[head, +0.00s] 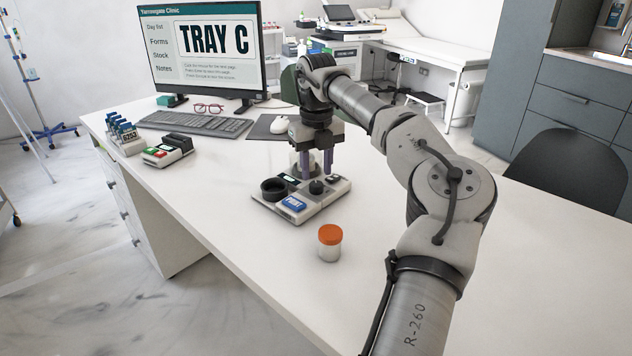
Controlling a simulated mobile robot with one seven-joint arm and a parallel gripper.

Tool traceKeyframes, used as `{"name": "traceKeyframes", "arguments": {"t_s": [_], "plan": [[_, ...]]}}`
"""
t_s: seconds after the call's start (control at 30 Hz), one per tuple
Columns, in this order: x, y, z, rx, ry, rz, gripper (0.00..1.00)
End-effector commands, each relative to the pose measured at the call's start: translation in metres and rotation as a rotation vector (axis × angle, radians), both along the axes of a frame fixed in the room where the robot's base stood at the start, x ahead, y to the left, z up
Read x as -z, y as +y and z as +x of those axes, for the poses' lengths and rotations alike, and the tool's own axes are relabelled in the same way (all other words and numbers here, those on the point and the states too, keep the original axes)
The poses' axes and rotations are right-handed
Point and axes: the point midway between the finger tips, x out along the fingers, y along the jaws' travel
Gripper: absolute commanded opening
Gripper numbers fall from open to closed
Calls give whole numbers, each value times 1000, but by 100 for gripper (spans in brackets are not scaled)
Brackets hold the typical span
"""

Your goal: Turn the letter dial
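A white device (318,202) lies on the desk, with a black round cup-like part at its left, a small black knob (316,187) near its middle and a blue button (294,203) at its front. Which part is the letter dial I cannot tell for certain; the knob looks most like it. My gripper (316,174) points down over the back of the device. Its two purple fingers are apart, with nothing seen between them. Their tips are just behind or above the knob; contact cannot be told. The monitor (205,50) shows "TRAY C" in large letters.
An orange-lidded cup (330,242) stands in front of the device. A keyboard (196,123), red glasses (209,108) and a mouse (279,125) lie behind it. A small box with coloured keys (167,151) and a rack of blue-topped tubes (124,137) are at left. The desk's right side is clear.

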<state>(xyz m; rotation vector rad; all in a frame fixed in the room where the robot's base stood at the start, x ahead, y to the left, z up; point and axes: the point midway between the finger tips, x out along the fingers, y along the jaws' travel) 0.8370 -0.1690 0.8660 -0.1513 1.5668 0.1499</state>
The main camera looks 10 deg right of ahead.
Motion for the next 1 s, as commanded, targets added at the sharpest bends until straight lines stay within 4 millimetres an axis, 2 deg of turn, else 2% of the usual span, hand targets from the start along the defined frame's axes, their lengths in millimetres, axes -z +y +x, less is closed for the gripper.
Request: {"name": "traceKeyframes", "arguments": {"t_s": [0.03,0.2,0.6,0.83,1.0], "plan": [[10,0,0,-1,1,2,39],[29,1,0,-1,-1,0,39],[36,1,0,-1,-1,1,39],[35,1,0,-1,-1,1,9],[35,1,0,5,-1,1,7]]}}
